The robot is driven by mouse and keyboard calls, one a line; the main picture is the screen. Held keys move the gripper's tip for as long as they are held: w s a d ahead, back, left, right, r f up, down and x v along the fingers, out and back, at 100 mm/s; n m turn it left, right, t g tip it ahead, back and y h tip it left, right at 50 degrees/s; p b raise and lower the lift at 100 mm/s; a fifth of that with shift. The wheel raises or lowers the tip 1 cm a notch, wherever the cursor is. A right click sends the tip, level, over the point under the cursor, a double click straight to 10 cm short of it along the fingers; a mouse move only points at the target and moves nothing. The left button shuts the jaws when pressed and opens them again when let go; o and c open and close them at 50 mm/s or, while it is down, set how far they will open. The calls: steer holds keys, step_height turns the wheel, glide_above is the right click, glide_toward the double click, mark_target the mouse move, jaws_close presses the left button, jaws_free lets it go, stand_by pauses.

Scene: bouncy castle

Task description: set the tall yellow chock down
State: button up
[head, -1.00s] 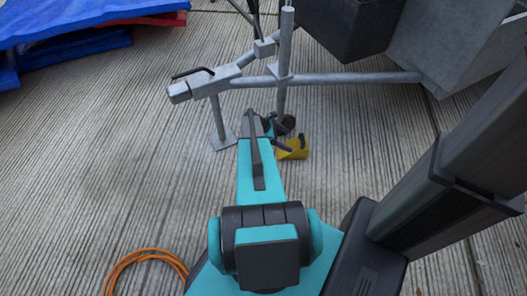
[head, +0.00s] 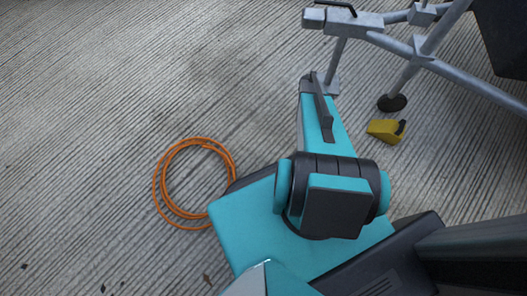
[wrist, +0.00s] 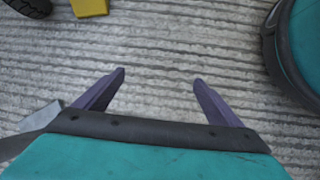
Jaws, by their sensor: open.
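The yellow chock (head: 384,131) stands on the ribbed concrete ground, just below the trailer's small wheel in the head view, with a dark part at its right end. Part of it also shows at the top edge of the wrist view (wrist: 89,7). My gripper (wrist: 159,76) is open, with two purple fingers spread over bare concrete and nothing between them. It is apart from the chock.
A grey trailer frame (head: 425,58) with a small dark wheel (head: 392,103) and a support leg (head: 333,65) stands at the upper right. A coiled orange cable (head: 168,181) lies on the ground at left. The concrete at upper left is clear.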

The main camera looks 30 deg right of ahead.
steer(key=s+a+r+m+y, duration=0.1)
steer(key=s+a, duration=0.1)
steer(key=a, duration=1)
steer(key=s+a+r+m+y, duration=0.1)
steer(key=s+a+r, duration=0.1)
steer(key=a, duration=1)
steer(key=s+a+r+m+y, duration=0.1)
steer(key=s+a, duration=0.3)
steer(key=a, duration=0.8)
steer(key=shift+s+a+r+m, duration=0.2)
steer(key=shift+a+r+m, duration=0.1)
steer(key=shift+r+m, duration=0.3)
